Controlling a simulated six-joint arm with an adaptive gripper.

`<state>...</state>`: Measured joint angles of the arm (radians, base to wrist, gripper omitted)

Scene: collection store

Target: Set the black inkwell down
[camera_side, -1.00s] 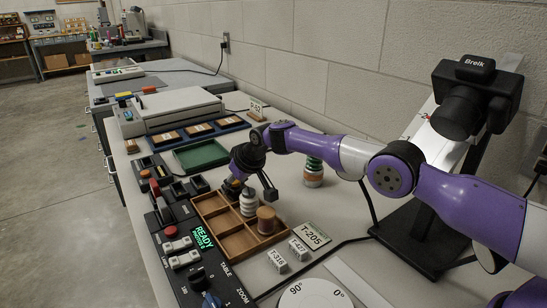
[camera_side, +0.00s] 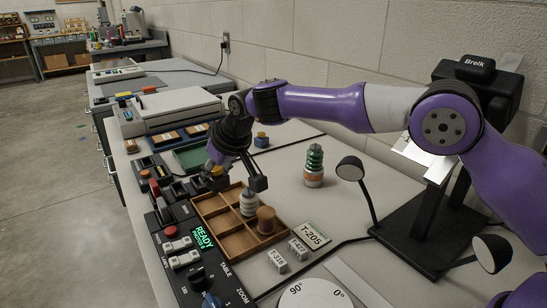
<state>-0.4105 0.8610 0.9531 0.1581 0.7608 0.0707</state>
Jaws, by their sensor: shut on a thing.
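My gripper (camera_side: 234,180) points down and to the front above the back end of a wooden compartment tray (camera_side: 225,246). A small dark body with a tan top, which I take for the black inkwell (camera_side: 213,184), shows at the left finger. My gripper is shut on it. The fingers hide part of it, and I cannot tell whether its base touches anything. A white ribbed jar (camera_side: 249,204) stands upright in the tray just below the right finger. A brown wooden spool-like piece (camera_side: 266,220) stands in the tray beside the jar.
A dark control panel (camera_side: 185,245) borders the tray on the left. A green tray (camera_side: 189,158) lies behind. Label blocks (camera_side: 298,249) and a lamp (camera_side: 351,170) are to the right.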

